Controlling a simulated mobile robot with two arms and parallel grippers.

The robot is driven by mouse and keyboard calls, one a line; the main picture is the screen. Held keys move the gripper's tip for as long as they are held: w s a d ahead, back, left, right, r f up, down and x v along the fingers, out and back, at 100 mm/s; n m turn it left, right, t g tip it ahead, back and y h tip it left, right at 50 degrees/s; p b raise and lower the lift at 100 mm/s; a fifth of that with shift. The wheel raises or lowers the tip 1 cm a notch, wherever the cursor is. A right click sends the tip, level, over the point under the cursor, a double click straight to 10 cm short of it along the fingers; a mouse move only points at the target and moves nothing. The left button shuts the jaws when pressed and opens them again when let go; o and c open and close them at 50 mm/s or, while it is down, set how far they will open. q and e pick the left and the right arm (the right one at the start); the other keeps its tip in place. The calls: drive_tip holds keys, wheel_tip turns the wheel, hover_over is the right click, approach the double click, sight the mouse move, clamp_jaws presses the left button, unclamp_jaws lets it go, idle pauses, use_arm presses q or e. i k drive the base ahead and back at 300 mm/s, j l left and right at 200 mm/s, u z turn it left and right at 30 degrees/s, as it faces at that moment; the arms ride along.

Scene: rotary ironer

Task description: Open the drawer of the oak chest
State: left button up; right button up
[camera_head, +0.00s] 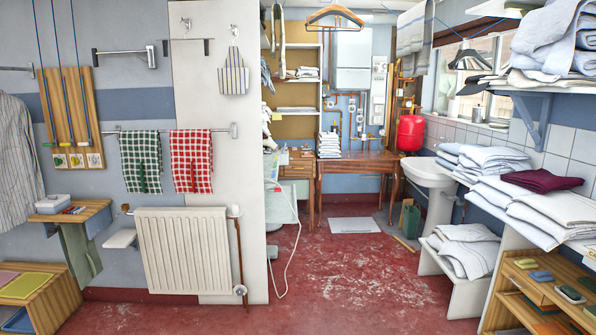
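A small brown wooden piece that may be the oak chest (297,171) stands at the back of the room, left of a wooden table (352,164). It is small in the picture and partly hidden behind the end of the white wall panel and the things beside it. I cannot make out its handle or tell whether a drawer stands open. Neither of my grippers is in view.
Red worn floor (340,270) is clear in the middle. A white radiator (183,252) and wall panel (216,75) stand left, a wooden unit (50,290) lower left. Right are a basin (430,174), a low white stand (466,293) and wooden shelving (520,275). A pale cable (287,270) hangs to the floor.

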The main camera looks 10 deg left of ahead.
sight(297, 162)
drive_tip(key=i+z, duration=0.3)
drive_tip(key=i, duration=5.3)
